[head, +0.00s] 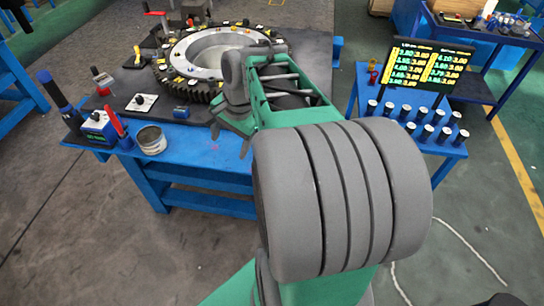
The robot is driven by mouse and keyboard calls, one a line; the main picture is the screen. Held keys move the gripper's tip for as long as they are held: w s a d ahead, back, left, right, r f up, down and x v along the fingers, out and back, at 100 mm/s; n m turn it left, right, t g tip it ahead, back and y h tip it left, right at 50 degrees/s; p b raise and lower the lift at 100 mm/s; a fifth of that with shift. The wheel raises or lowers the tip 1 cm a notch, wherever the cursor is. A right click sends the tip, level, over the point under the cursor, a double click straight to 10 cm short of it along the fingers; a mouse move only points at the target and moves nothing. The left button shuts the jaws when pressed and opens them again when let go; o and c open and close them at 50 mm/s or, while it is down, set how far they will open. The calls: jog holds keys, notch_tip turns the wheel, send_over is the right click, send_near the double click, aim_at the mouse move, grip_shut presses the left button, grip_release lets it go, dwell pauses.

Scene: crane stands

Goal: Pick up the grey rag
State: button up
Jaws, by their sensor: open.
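My gripper (231,139) is over the front part of the blue workbench (205,183), beside a large toothed ring. Its dark fingers point down and are apart, with nothing seen between them. I cannot make out a grey rag for certain.
The toothed metal ring (177,72) fills the bench's back middle. A metal tin (151,139), a blue meter box (99,127) and a small blue block (181,113) stand near the front left. A blue table (448,150) with a display (426,68) and several small cylinders stands right.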

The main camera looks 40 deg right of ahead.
jog(key=shift+o, duration=0.2)
jog(key=d+f+m, duration=0.2)
jog(key=d+m, duration=0.1)
jog(key=d, duration=0.1)
jog(key=s+d+f+m+b, duration=0.1)
jog(key=d+m, duration=0.2)
jog(key=d+f+m+y, duration=0.1)
jog(key=d+f+m, duration=0.1)
jog(key=d+m, duration=0.1)
jog(key=shift+s+d+f, duration=0.1)
jog(key=shift+d+f, duration=0.05)
jog(key=shift+d, duration=0.3)
jog(key=shift+s+d+f, duration=0.1)
jog(key=shift+d+f, duration=0.05)
jog(key=shift+d, duration=0.25)
jog(key=d+m, duration=0.1)
jog(key=s+d+f+m, duration=0.1)
jog(key=d+m, duration=0.1)
jog(key=s+d+f+m, duration=0.1)
jog(key=shift+s+d+m+y+b, duration=0.2)
jog(key=shift+d+m+y+b, duration=0.1)
jog(key=shift+d+b, duration=0.05)
jog(key=shift+d+f+t, duration=0.1)
jog(key=shift+f+t, duration=0.2)
jog(key=shift+f, duration=0.1)
jog(key=x, duration=0.7)
jog(key=shift+w+d+r, duration=0.1)
jog(key=shift+w+d, duration=0.05)
jog(key=shift+w, duration=0.05)
